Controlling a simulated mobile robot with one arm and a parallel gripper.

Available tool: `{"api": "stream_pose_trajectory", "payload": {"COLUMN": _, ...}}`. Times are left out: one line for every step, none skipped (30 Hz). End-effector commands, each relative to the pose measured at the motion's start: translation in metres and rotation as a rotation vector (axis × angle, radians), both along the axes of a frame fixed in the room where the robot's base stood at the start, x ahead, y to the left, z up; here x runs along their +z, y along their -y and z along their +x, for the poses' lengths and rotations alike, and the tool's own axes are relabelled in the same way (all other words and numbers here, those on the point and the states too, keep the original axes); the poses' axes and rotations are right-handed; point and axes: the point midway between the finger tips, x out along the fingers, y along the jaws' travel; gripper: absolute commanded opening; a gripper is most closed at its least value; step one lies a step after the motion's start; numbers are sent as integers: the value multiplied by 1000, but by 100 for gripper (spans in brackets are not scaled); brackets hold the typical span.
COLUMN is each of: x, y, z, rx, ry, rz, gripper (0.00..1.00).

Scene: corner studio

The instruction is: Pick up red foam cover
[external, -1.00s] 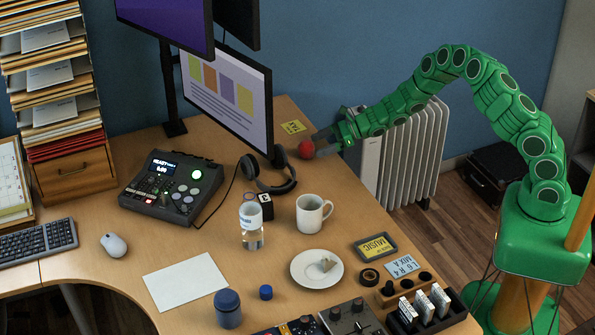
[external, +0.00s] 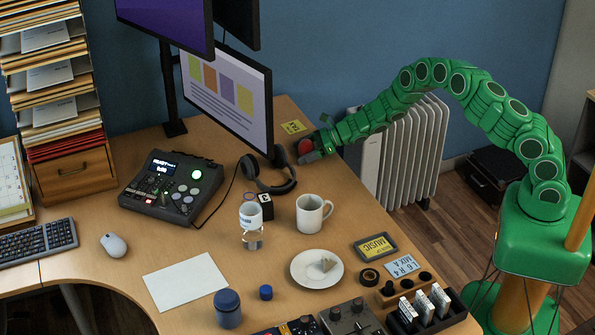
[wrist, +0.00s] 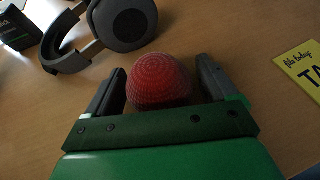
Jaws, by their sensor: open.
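The red foam cover (external: 305,146) is a small rounded red piece on the desk near its far right edge, beside the headphones. In the wrist view the red foam cover (wrist: 158,80) sits between my gripper's two dark fingers, with a gap showing on each side near the tips. My gripper (external: 312,149) is open around it, low at the desk. The gripper also shows in the wrist view (wrist: 158,82). The lower part of the cover is hidden behind the green gripper body in the wrist view.
Dark headphones (external: 268,183) lie close to the left of the cover; they show in the wrist view (wrist: 122,22). A yellow note (external: 293,127) lies behind it. The monitor (external: 232,95) stands to the left. A white mug (external: 311,214) stands nearer the front, with bare desk between.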

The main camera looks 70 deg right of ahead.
Motion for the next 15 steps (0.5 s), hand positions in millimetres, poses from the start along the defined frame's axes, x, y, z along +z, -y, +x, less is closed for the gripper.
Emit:
{"api": "stream_pose_trajectory", "payload": {"x": 0, "y": 0, "z": 0, "rx": 0, "ry": 0, "rz": 0, "gripper": 86}}
{"api": "stream_pose_trajectory", "payload": {"x": 0, "y": 0, "z": 0, "rx": 0, "ry": 0, "rz": 0, "gripper": 86}}
{"api": "stream_pose_trajectory", "payload": {"x": 0, "y": 0, "z": 0, "rx": 0, "ry": 0, "rz": 0, "gripper": 86}}
{"api": "stream_pose_trajectory", "payload": {"x": 0, "y": 0, "z": 0, "rx": -1, "ry": 0, "rz": 0, "gripper": 86}}
{"api": "stream_pose_trajectory", "payload": {"x": 0, "y": 0, "z": 0, "rx": -1, "ry": 0, "rz": 0, "gripper": 85}}
{"api": "stream_pose_trajectory", "payload": {"x": 0, "y": 0, "z": 0, "rx": -1, "ry": 0, "rz": 0, "gripper": 79}}
{"api": "stream_pose_trajectory", "payload": {"x": 0, "y": 0, "z": 0, "rx": -1, "ry": 0, "rz": 0, "gripper": 74}}
{"api": "stream_pose_trajectory", "payload": {"x": 0, "y": 0, "z": 0, "rx": -1, "ry": 0, "rz": 0, "gripper": 69}}
{"api": "stream_pose_trajectory", "payload": {"x": 0, "y": 0, "z": 0, "rx": -1, "ry": 0, "rz": 0, "gripper": 63}}
{"api": "stream_pose_trajectory", "payload": {"x": 0, "y": 0, "z": 0, "rx": -1, "ry": 0, "rz": 0, "gripper": 59}}
{"api": "stream_pose_trajectory", "payload": {"x": 0, "y": 0, "z": 0, "rx": -1, "ry": 0, "rz": 0, "gripper": 54}}
{"api": "stream_pose_trajectory", "payload": {"x": 0, "y": 1, "z": 0, "rx": -1, "ry": 0, "rz": 0, "gripper": 48}}
{"api": "stream_pose_trajectory", "payload": {"x": 0, "y": 0, "z": 0, "rx": -1, "ry": 0, "rz": 0, "gripper": 43}}
{"api": "stream_pose_trajectory", "payload": {"x": 0, "y": 0, "z": 0, "rx": -1, "ry": 0, "rz": 0, "gripper": 39}}
{"api": "stream_pose_trajectory", "payload": {"x": 0, "y": 0, "z": 0, "rx": -1, "ry": 0, "rz": 0, "gripper": 33}}
